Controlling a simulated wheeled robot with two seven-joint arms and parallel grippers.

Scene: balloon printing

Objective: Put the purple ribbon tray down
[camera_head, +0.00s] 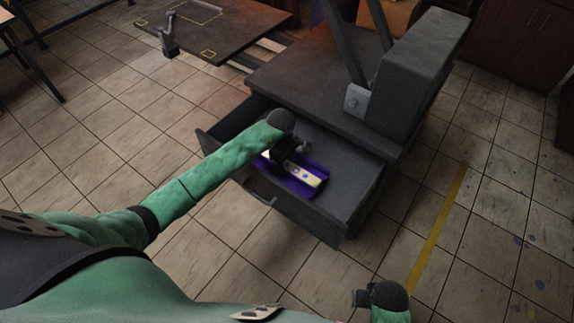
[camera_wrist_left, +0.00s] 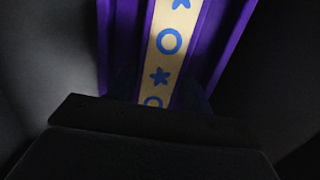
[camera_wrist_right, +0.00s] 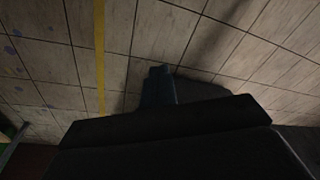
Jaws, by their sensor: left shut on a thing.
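The purple ribbon tray (camera_head: 316,180) is inside the open drawer (camera_head: 338,205) of the dark cabinet. It holds a cream ribbon (camera_head: 305,175) with blue marks. My left gripper (camera_head: 290,158) is over the tray's far-left part and shut on the tray. In the left wrist view the tray (camera_wrist_left: 220,40) and its ribbon (camera_wrist_left: 168,45), with blue stars and rings, fill the upper middle. I cannot tell whether the tray touches the drawer floor. My right gripper (camera_head: 362,298) is low at the front right, over the floor, away from the tray.
The drawer's front wall (camera_head: 290,212) and side walls surround the tray, with bare drawer floor to the right. The cabinet top (camera_head: 310,85) carries a large dark machine (camera_head: 415,75). A dark table (camera_head: 215,30) stands at the back left. The tiled floor in front is clear.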

